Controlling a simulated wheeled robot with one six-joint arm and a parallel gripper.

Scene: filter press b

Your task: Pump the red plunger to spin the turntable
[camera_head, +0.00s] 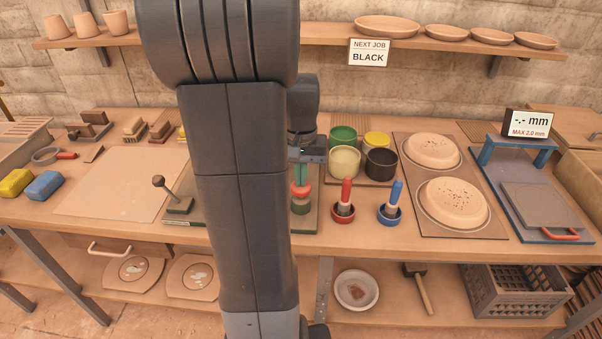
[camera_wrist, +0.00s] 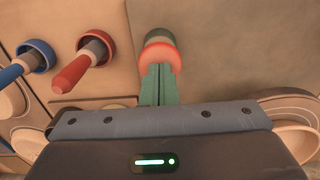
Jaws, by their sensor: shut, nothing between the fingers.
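The red plunger (camera_head: 301,191) has a round red-orange top above a green base, just right of my arm in the head view. It also shows in the wrist view (camera_wrist: 162,56), right at the fingertips. My gripper (camera_head: 301,181) points down with its green fingers together and nothing between them. In the wrist view the fingertips (camera_wrist: 160,68) overlap the edge of the plunger's top; I cannot tell if they touch it. I cannot make out the turntable; my arm hides the part of the bench left of the plunger.
A red-handled tool (camera_head: 345,195) and a blue-handled tool (camera_head: 395,200) stand in cups close right of the plunger. Several glaze pots (camera_head: 380,163) stand behind. A lever with a dark ball knob (camera_head: 158,181) rises left of my arm. The board (camera_head: 110,190) at left is clear.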

